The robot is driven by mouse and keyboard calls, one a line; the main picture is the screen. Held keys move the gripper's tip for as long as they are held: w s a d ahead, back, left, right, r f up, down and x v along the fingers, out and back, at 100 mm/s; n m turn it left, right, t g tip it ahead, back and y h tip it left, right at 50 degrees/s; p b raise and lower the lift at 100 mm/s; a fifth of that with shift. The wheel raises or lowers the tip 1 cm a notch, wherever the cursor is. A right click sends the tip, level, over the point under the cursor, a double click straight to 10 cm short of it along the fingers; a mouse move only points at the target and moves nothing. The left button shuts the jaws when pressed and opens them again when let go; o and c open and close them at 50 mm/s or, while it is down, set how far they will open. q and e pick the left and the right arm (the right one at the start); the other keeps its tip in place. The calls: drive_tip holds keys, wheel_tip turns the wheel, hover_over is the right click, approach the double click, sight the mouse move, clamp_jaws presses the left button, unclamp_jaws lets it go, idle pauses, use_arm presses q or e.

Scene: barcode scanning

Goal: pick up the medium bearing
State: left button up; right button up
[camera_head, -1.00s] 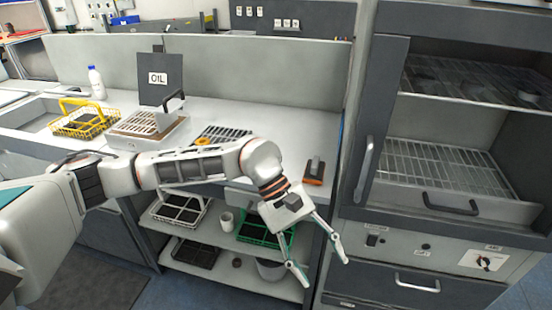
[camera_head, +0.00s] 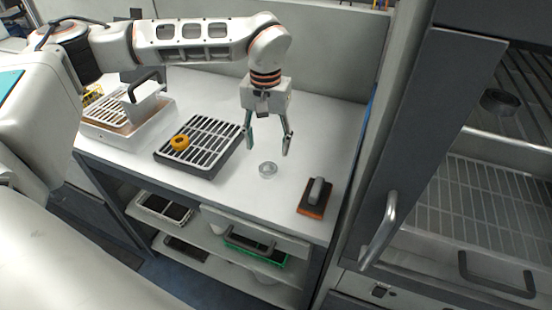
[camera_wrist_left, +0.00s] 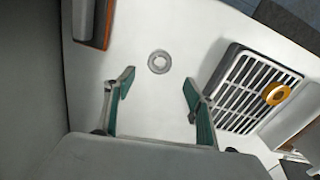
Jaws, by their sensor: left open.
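A small silver ring-shaped bearing (camera_head: 267,170) lies flat on the white worktop, and it also shows in the left wrist view (camera_wrist_left: 160,62). My left gripper (camera_head: 266,148) is open above the worktop, pointing down just behind the bearing. In the left wrist view its two green-padded fingers (camera_wrist_left: 156,92) are spread, with the bearing beyond the tips and nothing between them. A larger dark ring (camera_head: 499,102) sits on the upper rack inside the open cabinet at the right. My right gripper is not in view.
A slatted tray (camera_head: 205,150) with an orange ring (camera_head: 180,142) on it stands left of the bearing. An orange-based brush-like tool (camera_head: 315,200) lies to its right. The worktop (camera_head: 255,205) around the bearing is clear. The cabinet door (camera_head: 425,140) borders the right side.

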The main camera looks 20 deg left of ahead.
sight(268, 168)
use_arm(q)
drive_tip(key=f, duration=0.7)
drive_tip(key=shift+s+f, duration=0.2)
drive_tip(key=shift+f, duration=0.1)
drive_tip(key=shift+d, duration=0.1)
drive_tip(key=c, duration=1.3)
